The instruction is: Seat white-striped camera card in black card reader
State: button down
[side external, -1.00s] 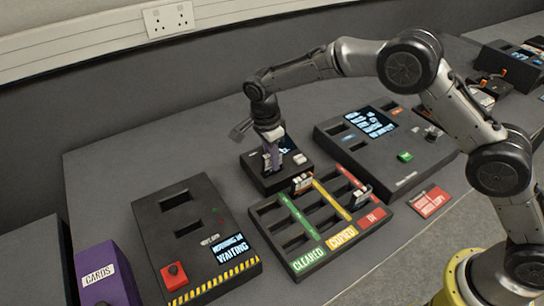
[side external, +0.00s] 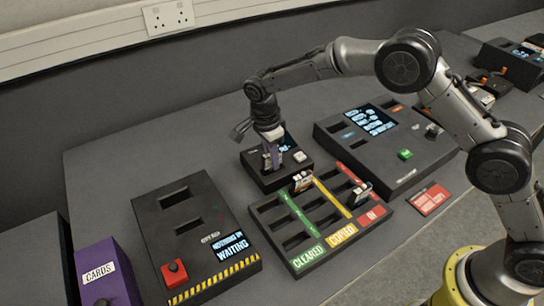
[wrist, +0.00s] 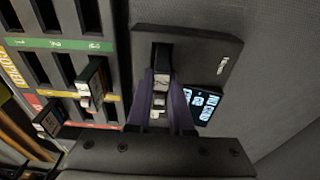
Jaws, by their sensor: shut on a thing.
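The black card reader (side external: 262,180) is a small box with a lit screen at the back of the desk; it also shows in the wrist view (wrist: 205,48). My gripper (side external: 271,163) points down over the reader, and its purple fingers (wrist: 163,103) are shut on a small card (wrist: 159,99) with white and dark patches. The fingers hide much of the card, so I cannot make out its stripe. The card is at the reader's dark slot (wrist: 161,55) or just beside it; I cannot tell how deep it sits.
A sorting tray (side external: 298,265) with green, yellow and red strips stands in front, holding two upright cards (side external: 301,182) (side external: 362,193). A striped-edge box (side external: 190,235) is at left, a purple CARDS box (side external: 105,275) beyond it. A larger console (side external: 385,150) stands at right.

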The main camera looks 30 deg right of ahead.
jog(key=shift+c, duration=2.1)
grip_release()
jog(key=shift+r, duration=3.8)
